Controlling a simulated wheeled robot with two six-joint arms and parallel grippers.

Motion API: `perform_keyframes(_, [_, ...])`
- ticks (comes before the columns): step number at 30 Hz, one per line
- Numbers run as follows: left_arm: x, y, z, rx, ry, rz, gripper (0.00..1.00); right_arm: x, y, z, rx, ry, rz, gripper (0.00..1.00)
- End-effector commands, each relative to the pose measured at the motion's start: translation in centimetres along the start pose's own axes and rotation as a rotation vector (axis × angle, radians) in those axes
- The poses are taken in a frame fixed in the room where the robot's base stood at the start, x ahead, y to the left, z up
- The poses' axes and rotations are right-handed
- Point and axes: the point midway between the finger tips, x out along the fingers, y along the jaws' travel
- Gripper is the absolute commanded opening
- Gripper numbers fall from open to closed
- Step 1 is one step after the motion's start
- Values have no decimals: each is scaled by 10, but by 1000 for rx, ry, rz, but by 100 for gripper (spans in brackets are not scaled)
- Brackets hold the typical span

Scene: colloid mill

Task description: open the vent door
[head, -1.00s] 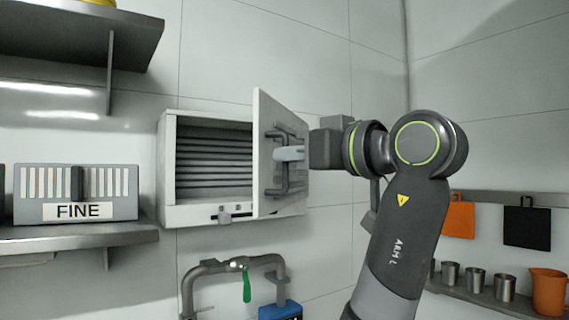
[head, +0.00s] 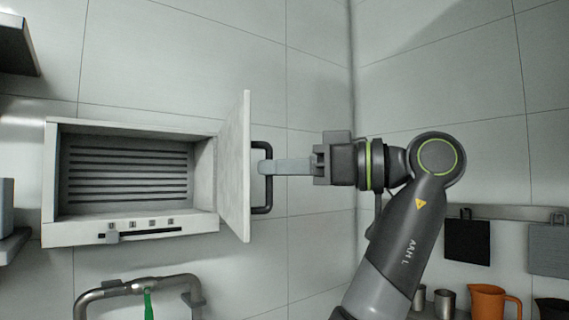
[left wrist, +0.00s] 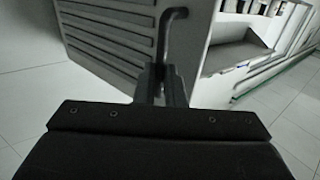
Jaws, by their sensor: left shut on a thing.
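The vent door (head: 235,165) is a pale panel hinged at the right side of the white vent box (head: 130,232). It stands swung well out, seen nearly edge-on, and the louvred inside of the box shows. A dark bar handle (head: 262,208) is on the door's outer face. My left gripper (head: 268,167) comes from the right and is shut on this handle near its middle. In the left wrist view the fingers (left wrist: 163,85) close around the handle (left wrist: 168,35). My right gripper is not in view.
A slider strip (head: 140,235) runs along the box's lower edge. Below it is a grey pipe (head: 105,290) with a green lever (head: 148,305). At right, a rail holds hanging boards (head: 467,240), with metal cups (head: 444,302) and an orange jug (head: 490,302) below.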

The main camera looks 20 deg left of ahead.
Motion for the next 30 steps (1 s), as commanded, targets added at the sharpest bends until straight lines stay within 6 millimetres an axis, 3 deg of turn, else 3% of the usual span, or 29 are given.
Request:
perform_keyframes(10, [2,2,-5,2,12,1,0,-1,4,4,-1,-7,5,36])
perform_keyframes(11, [3,2,-5,2,11,1,12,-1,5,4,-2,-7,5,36])
perform_keyframes(15, [2,1,-4,1,9,0,31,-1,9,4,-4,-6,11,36])
perform_keyframes(30, [1,0,-6,-1,7,0,31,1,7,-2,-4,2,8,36])
